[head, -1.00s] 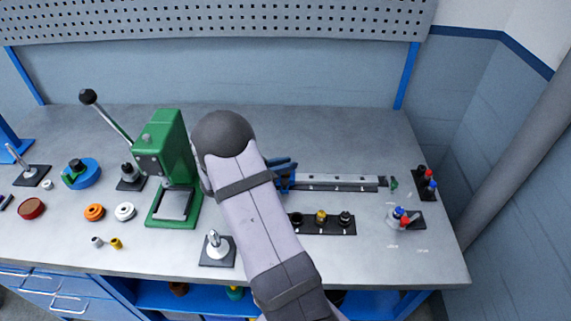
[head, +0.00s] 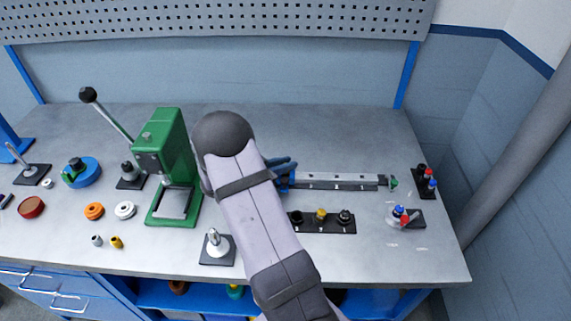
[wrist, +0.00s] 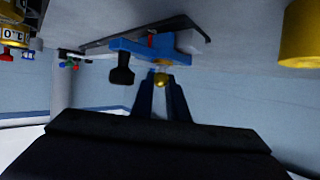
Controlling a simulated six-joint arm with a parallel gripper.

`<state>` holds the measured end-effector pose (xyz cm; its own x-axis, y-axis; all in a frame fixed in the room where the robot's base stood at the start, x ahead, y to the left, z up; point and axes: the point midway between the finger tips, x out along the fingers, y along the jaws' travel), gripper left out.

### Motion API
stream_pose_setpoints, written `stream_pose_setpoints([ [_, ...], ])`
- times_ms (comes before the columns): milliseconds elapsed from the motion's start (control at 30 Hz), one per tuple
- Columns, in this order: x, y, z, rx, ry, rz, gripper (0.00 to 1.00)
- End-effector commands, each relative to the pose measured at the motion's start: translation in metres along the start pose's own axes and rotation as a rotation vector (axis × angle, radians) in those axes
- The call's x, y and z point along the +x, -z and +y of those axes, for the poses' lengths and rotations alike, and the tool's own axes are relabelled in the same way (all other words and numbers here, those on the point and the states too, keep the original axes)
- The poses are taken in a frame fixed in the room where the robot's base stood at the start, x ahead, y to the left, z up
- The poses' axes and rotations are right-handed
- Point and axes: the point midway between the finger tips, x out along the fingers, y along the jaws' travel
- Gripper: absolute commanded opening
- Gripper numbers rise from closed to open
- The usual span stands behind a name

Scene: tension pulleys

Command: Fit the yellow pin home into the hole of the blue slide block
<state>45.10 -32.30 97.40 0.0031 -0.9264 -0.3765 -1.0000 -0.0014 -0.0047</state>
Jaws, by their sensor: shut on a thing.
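In the wrist view, my gripper (wrist: 163,92) is shut on the yellow pin (wrist: 161,80), whose rounded end shows between the dark fingers. The blue slide block (wrist: 138,46) is just past the fingertips, with a black knob hanging from it in this view. The pin's far end is close to the block, but I cannot tell whether it is in the hole; the hole is hidden. In the head view, my arm covers most of the gripper, and a blue part of the block (head: 284,184) shows at the left end of the rail.
The grey rail (head: 340,182) runs right from the block. A black tray (head: 333,228) with several small parts lies in front of it. A green press (head: 165,155) stands left of my arm. The bench behind the rail is clear.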

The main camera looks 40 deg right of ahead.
Motion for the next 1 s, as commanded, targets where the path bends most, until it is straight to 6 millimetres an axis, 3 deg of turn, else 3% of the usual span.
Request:
stream_pose_setpoints([
  [100,0.001,-0.008,0.003,-0.009,-0.005,-0.015,0.0],
  [133,0.001,-0.008,0.004,-0.009,-0.006,-0.015,0.17],
  [200,0.001,-0.008,0.004,-0.009,-0.006,-0.014,0.33],
  [233,0.001,-0.008,0.004,-0.008,-0.006,-0.013,0.36],
  [800,0.0,-0.004,0.004,-0.005,-0.008,-0.007,0.36],
  [1000,-0.012,-0.005,0.002,-0.005,-0.006,-0.006,0.36],
])
